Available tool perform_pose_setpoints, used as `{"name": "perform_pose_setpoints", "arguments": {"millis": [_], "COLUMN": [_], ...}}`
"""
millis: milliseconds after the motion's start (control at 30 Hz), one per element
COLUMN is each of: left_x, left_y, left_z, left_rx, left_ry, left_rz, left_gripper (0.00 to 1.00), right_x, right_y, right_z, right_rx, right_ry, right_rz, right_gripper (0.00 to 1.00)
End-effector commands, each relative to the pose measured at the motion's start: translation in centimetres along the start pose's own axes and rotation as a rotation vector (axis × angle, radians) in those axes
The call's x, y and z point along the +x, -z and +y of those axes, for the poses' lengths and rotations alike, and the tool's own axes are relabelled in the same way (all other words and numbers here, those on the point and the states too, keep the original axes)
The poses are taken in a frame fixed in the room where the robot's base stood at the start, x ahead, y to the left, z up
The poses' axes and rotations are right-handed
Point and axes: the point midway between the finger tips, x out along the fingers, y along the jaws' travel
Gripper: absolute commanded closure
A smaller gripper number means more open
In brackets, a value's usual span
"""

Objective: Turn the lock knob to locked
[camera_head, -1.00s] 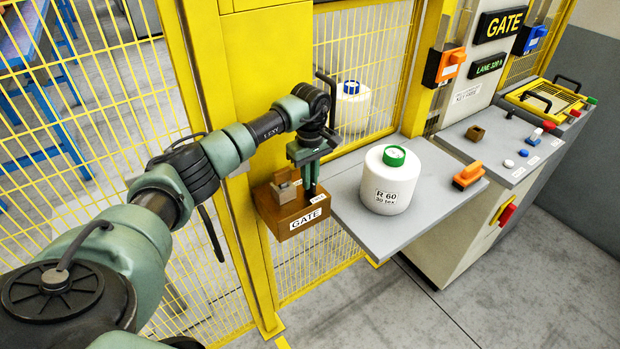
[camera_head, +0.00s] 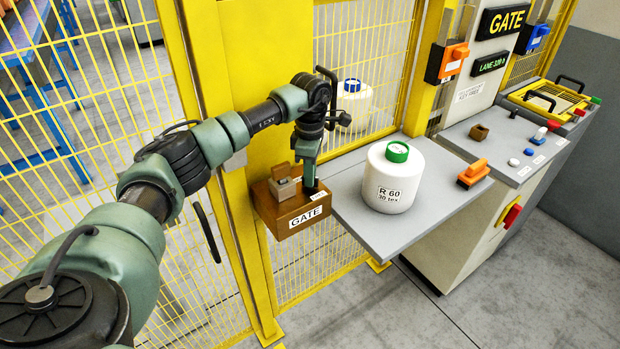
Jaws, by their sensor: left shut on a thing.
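A brown lock box (camera_head: 272,222) with a white GATE label is fixed on the yellow gate post. A beige-brown block (camera_head: 283,184) stands on its top at the left. My left gripper (camera_head: 310,184) points down at the right part of the box top, beside a small white label. It is shut on the lock knob, which its fingers hide, so I cannot read the knob's position. My right gripper is not in view.
A grey shelf (camera_head: 345,212) to the right holds a white bobbin (camera_head: 388,180) with a green cap and an orange connector (camera_head: 473,174). A blue-capped bobbin (camera_head: 353,105) stands behind the yellow mesh. A control console (camera_head: 470,235) stands at the right.

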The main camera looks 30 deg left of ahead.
Motion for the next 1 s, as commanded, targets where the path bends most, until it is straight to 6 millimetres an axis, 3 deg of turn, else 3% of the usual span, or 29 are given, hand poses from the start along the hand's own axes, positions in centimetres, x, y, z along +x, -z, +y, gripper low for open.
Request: {"name": "perform_pose_setpoints", "arguments": {"millis": [600, 1000], "left_x": [-0.1, -0.2], "left_y": [0.0, 0.0], "left_z": [0.1, 0.1], "left_rx": [-0.563, -0.776], "left_ry": [-0.004, -0.005], "left_rz": [-0.002, -0.003], "left_gripper": [1.0, 1.0], "right_x": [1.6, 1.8], "right_y": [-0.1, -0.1], "right_z": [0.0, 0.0], "right_rx": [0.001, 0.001], "right_ry": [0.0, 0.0], "right_rz": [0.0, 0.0], "right_gripper": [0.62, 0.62]}}
